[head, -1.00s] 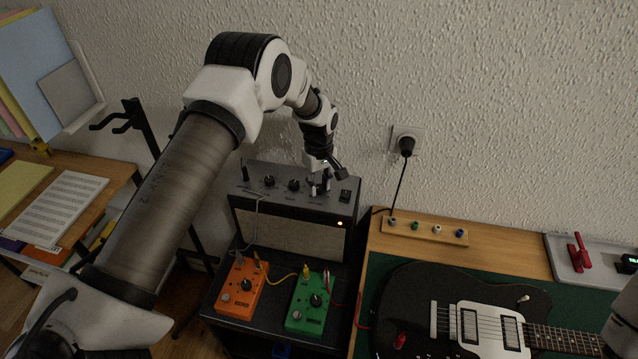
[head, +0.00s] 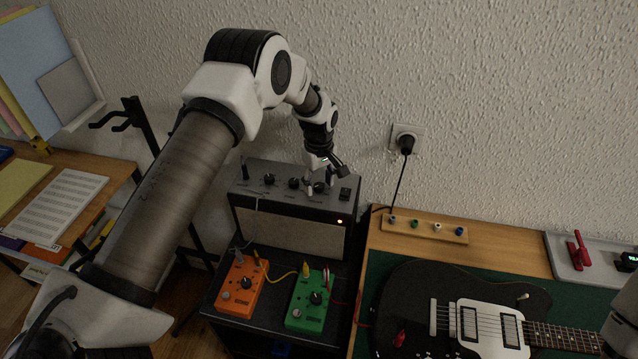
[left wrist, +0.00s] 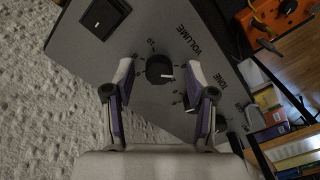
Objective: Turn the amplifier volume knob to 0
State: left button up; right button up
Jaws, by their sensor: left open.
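The grey amplifier (head: 290,239) stands against the wall, with a row of black knobs on its top panel. Its volume knob (head: 318,187) is the rightmost, beside a black switch. The left wrist view shows the volume knob (left wrist: 159,70) with a white mark toward its right side; the VOLUME lettering and a "10" are printed beside it. My left gripper (head: 320,183) is over the panel, open, pointing down. In the left wrist view its two fingers (left wrist: 160,78) stand on either side of the knob, with gaps showing on both sides. My right gripper is out of view.
An orange pedal (head: 240,285) and a green pedal (head: 308,303) sit in front of the amplifier. A black guitar (head: 420,290) lies on the table to the right. A switch (left wrist: 104,17) and the neighbouring tone knob (left wrist: 190,101) are close to the left fingers.

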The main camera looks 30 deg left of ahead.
aim_at(319, 185)
pick_arm(q)
notch_tip(319, 185, up, 12)
jog(key=shift+f, duration=0.25)
